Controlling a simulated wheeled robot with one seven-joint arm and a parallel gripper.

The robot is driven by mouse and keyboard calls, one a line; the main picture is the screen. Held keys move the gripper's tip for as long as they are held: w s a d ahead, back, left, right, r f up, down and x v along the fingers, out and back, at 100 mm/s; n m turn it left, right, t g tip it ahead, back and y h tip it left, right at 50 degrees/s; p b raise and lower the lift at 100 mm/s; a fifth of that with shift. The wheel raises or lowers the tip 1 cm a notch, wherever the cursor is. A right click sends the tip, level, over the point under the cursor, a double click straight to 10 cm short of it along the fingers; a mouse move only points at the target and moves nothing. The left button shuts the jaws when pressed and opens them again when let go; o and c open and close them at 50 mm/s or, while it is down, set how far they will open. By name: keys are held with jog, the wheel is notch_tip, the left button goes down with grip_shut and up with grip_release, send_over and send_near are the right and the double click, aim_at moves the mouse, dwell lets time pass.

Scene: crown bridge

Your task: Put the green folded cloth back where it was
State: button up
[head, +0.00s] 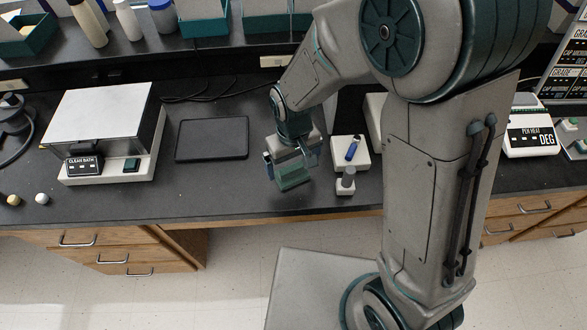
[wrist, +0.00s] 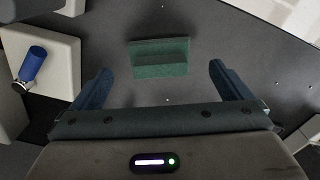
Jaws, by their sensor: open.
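The green folded cloth (head: 293,178) lies on the dark bench top directly below my gripper (head: 290,159) in the head view. My gripper is open, points down and holds nothing. Part of the cloth is hidden behind my gripper in the head view.
A white block with a blue-handled item (head: 352,151) and a small stand (head: 346,182) are close on the right. A black flat pad (head: 212,140) lies to the left, beside the clean bath (head: 105,130). The bench's front edge is near the cloth.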

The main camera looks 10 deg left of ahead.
aim_at(294, 177)
notch_tip(294, 177, up, 7)
dwell(0.3)
jog(key=s+d+r+m+t, duration=0.1)
jog(key=s+d+r+m, duration=0.1)
jog(key=d, duration=0.5)
jog(key=s+d+r+m+t, duration=0.1)
jog(key=s+d+r+m, duration=0.1)
jog(key=d+r, duration=0.3)
jog(key=s+d+r+m, duration=0.2)
jog(key=d+r+m, duration=0.1)
jog(key=d, duration=0.7)
jog(key=shift+s+r+t, duration=0.2)
jog(key=shift+s+t, duration=0.2)
jog(key=shift+d, duration=0.1)
